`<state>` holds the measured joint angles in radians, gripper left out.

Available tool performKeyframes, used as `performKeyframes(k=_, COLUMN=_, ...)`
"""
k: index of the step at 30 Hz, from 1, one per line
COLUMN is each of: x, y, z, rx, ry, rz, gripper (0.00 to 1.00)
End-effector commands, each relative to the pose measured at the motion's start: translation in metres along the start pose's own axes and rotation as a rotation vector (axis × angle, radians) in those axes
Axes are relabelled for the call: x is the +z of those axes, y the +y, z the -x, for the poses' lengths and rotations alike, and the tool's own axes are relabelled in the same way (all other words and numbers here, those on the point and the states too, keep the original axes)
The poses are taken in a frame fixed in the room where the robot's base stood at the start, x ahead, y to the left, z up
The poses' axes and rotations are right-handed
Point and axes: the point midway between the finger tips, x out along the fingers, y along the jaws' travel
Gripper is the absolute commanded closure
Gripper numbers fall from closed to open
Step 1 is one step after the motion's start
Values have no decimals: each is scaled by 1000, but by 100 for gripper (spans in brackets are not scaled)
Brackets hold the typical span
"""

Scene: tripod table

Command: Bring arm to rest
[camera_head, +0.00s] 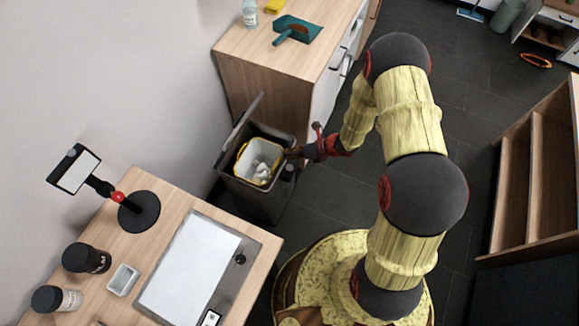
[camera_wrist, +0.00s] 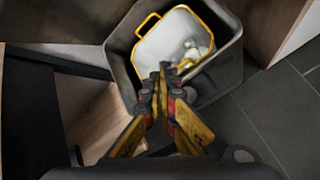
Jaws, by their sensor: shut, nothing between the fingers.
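My arm (camera_head: 410,125) rises from my base and bends over toward the open trash bin. My gripper (camera_head: 296,152) is at the bin's right rim in the head view. In the wrist view my gripper (camera_wrist: 164,72) is shut and empty, with its fingertips together in front of the bin's near edge. The dark bin (camera_head: 262,203) has its lid up and a white inner bucket with a yellow rim (camera_head: 243,172). Pale crumpled pieces (camera_head: 260,172) lie inside the bucket. The bucket (camera_wrist: 165,45) also shows in the wrist view.
A wooden cabinet (camera_head: 262,95) with a teal dustpan (camera_head: 298,29) stands behind the bin. A desk (camera_head: 165,198) with a tripod stand (camera_head: 139,212) and jars is at lower left. A wooden shelf (camera_head: 540,170) is at right. Dark floor (camera_head: 465,130) is clear between.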

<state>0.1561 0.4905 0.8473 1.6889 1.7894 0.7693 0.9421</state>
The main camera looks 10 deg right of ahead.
Motion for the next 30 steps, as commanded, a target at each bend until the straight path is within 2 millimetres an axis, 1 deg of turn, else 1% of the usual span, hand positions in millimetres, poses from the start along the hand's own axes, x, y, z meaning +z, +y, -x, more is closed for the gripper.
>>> performKeyframes(k=13, x=0, y=0, z=0, rx=-1, ry=0, rz=2, gripper=100)
performKeyframes(k=17, x=0, y=0, z=0, rx=1, ry=-1, rz=53, gripper=100)
performKeyframes(k=19, x=-5, y=6, z=0, rx=21, ry=15, rz=141, gripper=100)
performKeyframes(k=20, x=-13, y=11, z=1, rx=42, ry=35, rz=193, gripper=100)
performKeyframes(k=21, x=-27, y=20, z=2, rx=74, ry=64, rz=262, gripper=100)
performKeyframes(k=23, x=-45, y=35, z=7, rx=128, ry=106, rz=373, gripper=100)
performKeyframes(k=24, x=-52, y=45, z=14, rx=165, ry=129, rz=457, gripper=100)
performKeyframes(k=26, x=-58, y=60, z=27, rx=218, ry=158, rz=591, gripper=100)
performKeyframes(k=29, x=-59, y=85, z=57, rx=302, ry=197, rz=836, gripper=100)
performKeyframes(k=30, x=-57, y=95, z=71, rx=335, ry=211, rz=940, gripper=100)
